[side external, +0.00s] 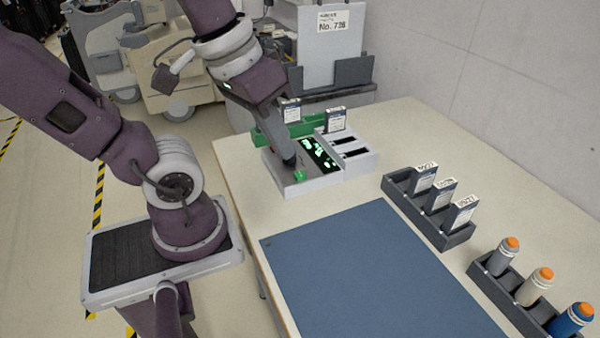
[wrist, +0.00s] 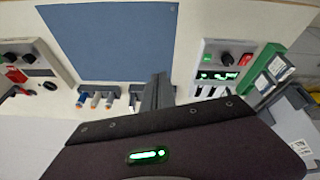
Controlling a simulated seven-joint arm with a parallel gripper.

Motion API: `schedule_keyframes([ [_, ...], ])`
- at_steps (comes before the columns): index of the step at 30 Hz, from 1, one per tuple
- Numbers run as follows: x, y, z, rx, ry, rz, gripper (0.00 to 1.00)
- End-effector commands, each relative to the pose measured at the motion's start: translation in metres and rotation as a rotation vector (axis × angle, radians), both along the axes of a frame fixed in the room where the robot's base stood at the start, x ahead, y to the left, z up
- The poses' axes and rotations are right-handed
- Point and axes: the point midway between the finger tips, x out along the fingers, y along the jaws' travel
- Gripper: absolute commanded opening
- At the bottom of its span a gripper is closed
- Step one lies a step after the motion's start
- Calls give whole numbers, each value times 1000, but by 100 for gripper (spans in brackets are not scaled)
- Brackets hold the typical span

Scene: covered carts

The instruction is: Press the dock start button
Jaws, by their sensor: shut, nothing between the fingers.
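The dock (side external: 325,181) is a pale grey box on the far part of the table, with a dark lit display (side external: 322,154) and two dark slots on its right. A small green button (side external: 299,176) sits at its near left corner. In the wrist view the dock is right of centre, with a green button (wrist: 208,57), a black knob (wrist: 226,58) and a red switch (wrist: 246,60).
A green rack (side external: 262,139) stands behind the dock with labelled cartridges. A dark rack (side external: 458,238) of cartridges and a rack of orange-capped bottles (side external: 540,275) stand at right. A blue mat (side external: 350,270) lies in front. Another control box (wrist: 40,62) shows left in the wrist view.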

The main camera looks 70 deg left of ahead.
Motion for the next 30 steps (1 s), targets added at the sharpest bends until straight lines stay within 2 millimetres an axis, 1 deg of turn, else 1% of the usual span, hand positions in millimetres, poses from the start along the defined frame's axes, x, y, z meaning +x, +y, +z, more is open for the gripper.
schedule_keyframes([
  [1,9,7,-4,-80,88,154,0],
  [2,15,11,-7,-140,148,269,0],
  [3,23,17,-10,-225,230,435,0],
  [5,37,30,-16,-350,353,690,0],
  [6,45,39,-20,-430,431,859,0],
  [8,59,57,-27,-547,547,1112,0],
  [9,67,70,-33,-621,623,1274,0],
  [11,77,90,-42,-723,731,1498,0],
  [12,82,103,-48,-783,795,1629,0],
  [15,89,130,-62,-896,923,1875,0],
  [18,92,147,-70,-961,1000,2012,0],
  [21,93,153,-74,-986,1032,2068,0],
  [30,93,154,-74,-987,1036,2073,0],
])
